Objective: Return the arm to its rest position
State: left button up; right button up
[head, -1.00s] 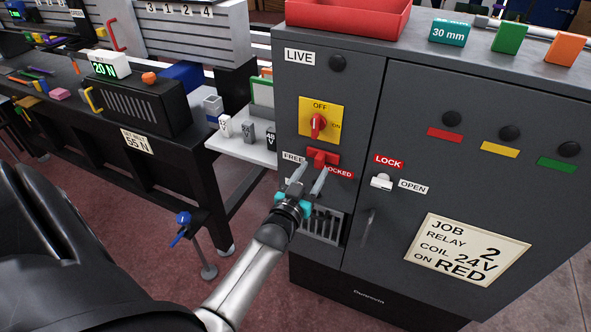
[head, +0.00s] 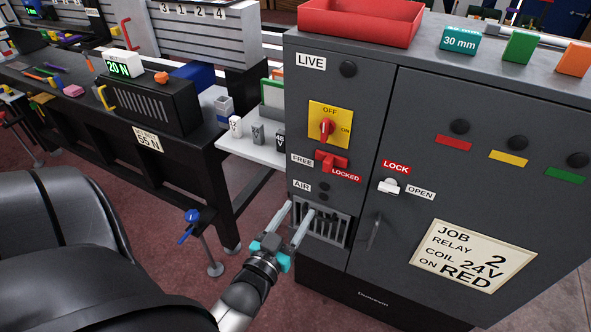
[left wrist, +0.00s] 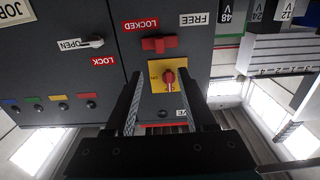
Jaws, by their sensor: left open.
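My left gripper (head: 291,226) is open and empty in the head view, in front of the vent grille (head: 328,225) low on the grey cabinet (head: 420,130). Its fingers point up toward the cabinet front, below the red FREE/LOCKED slider (head: 332,161). In the left wrist view, which is upside down, the fingers (left wrist: 158,105) stand apart with nothing between them. The red slider (left wrist: 160,44) and the rotary switch (left wrist: 169,78) on its yellow plate show beyond them. The rotary switch (head: 326,129) also shows in the head view. My right gripper is not seen.
A red tray (head: 360,20) and coloured blocks sit on top of the cabinet. A white shelf (head: 262,152) with small labelled blocks stands left of it. A black workbench (head: 180,160) is farther left. A blue-handled clamp (head: 190,222) hangs near its leg. Open floor lies between.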

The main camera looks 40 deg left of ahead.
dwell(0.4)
pick_arm(q)
jog(key=s+d+f+m+g+h+b, duration=0.1)
jog(key=s+d+f+g, duration=0.2)
jog(key=f, duration=0.6)
jog(key=s+d+f+m+g+h+b, duration=0.1)
jog(key=s+d+f+g+h, duration=0.15)
jog(key=f, duration=0.75)
jog(key=s+d+f+g+h+b, duration=0.1)
jog(key=s+d+f+g, duration=0.2)
jog(key=f, duration=0.6)
jog(key=s+d+f+m+g+b, duration=0.1)
jog(key=s+f+g, duration=0.3)
jog(key=s+f, duration=0.3)
jog(key=s+f+m+g+b, duration=0.1)
jog(key=s+f+g, duration=0.3)
jog(key=s, duration=1.2)
notch_tip(320, 180, down, 4)
jog(key=shift+s+d+f+m, duration=0.25)
jog(key=shift+d+m, duration=0.1)
jog(key=shift+m, duration=0.25)
